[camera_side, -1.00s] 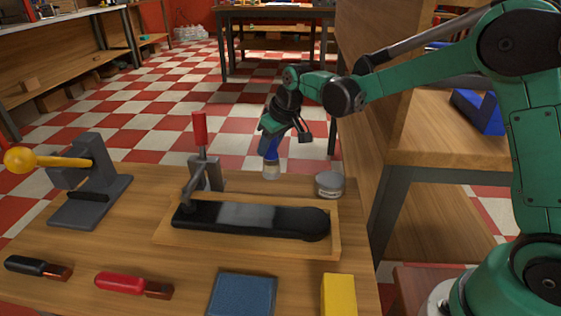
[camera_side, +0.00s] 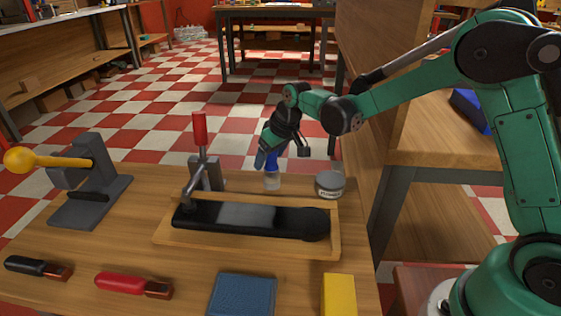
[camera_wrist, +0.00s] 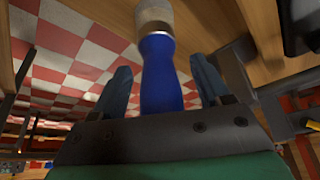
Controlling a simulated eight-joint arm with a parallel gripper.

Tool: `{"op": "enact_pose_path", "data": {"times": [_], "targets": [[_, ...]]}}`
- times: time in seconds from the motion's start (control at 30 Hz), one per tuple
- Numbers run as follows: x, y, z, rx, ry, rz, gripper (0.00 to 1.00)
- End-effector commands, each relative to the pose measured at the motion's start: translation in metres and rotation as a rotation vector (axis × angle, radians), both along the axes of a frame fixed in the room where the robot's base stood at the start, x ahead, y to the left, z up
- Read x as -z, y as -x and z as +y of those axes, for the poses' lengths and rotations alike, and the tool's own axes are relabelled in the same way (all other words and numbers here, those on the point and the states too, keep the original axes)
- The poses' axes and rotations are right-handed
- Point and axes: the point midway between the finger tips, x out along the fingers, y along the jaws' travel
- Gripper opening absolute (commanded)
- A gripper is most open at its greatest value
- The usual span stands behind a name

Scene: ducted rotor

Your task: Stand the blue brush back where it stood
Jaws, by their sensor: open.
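The blue brush (camera_side: 272,162) has a blue handle and a pale lower end. In the side view it stands about upright, pale end down, at the back of the workbench, just left of a round grey tin (camera_side: 330,184). Its lower end appears to rest on the wood. My gripper (camera_side: 268,157) is at the upper handle, with its fingers on either side. In the wrist view the blue handle (camera_wrist: 161,80) lies between the open fingers, with a visible gap on each side. The top of the handle is hidden by my gripper.
A black part lies in a wooden tray (camera_side: 165,238) in front, with a red-handled clamp (camera_side: 200,135) at its left. A grey lever fixture (camera_side: 90,190) stands at far left. Red (camera_side: 120,283) and black-handled (camera_side: 25,265) brushes, a blue pad (camera_side: 243,295) and a yellow block (camera_side: 338,295) lie near the front.

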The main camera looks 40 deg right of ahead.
Motion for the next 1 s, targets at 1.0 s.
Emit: {"op": "enact_pose_path", "data": {"times": [1.0], "targets": [[-0.118,0.074,-0.006,0.028,0.001,-0.034,0.69]]}}
